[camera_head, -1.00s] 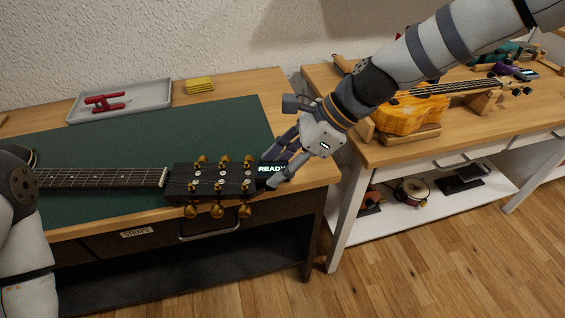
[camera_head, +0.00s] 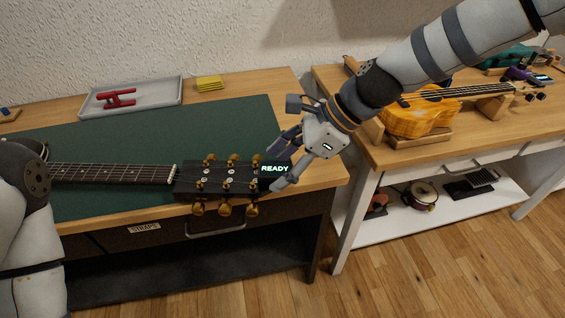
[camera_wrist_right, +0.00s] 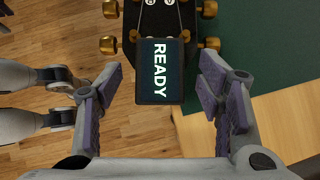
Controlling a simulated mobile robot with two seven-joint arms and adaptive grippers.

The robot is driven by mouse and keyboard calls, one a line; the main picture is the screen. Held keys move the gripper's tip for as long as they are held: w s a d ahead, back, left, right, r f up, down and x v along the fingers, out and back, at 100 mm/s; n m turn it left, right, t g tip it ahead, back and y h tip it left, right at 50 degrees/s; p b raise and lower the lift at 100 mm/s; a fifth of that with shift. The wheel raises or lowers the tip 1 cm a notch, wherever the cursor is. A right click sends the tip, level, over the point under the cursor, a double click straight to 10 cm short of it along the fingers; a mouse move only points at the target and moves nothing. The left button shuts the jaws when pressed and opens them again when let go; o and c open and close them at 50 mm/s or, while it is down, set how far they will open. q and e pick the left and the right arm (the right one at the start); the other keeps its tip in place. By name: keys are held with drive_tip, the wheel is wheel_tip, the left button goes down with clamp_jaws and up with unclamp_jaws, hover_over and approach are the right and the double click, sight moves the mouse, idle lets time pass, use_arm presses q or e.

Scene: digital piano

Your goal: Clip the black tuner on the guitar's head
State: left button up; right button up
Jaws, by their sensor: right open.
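The guitar's head (camera_head: 217,180) is dark with several gold tuning pegs, and it lies at the right end of the green mat. The black tuner (camera_head: 275,169) shows a lit "READY" screen and sits at the tip of the head. In the right wrist view the tuner (camera_wrist_right: 161,71) overlaps the end of the guitar's head (camera_wrist_right: 152,18). My right gripper (camera_head: 284,164) is at the tuner from the right. In the wrist view its fingers (camera_wrist_right: 161,100) stand open on either side of the tuner, with gaps between. The tuner's clip underneath is hidden. My left gripper is out of view.
A grey tray (camera_head: 133,97) with a red tool and a yellow stack (camera_head: 209,83) are at the back of the bench. A second bench at right holds a ukulele (camera_head: 415,118) on a stand. The green mat (camera_head: 235,125) behind the guitar's head is clear.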

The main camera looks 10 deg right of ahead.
drive_tip(key=shift+p+v, duration=0.45)
drive_tip(key=shift+v, duration=0.75)
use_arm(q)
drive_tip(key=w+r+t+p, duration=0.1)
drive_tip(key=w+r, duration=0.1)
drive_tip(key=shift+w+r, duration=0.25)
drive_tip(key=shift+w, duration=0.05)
use_arm(e)
drive_tip(key=v, duration=0.2)
drive_tip(key=shift+d+r, duration=0.2)
drive_tip(key=shift+r, duration=0.1)
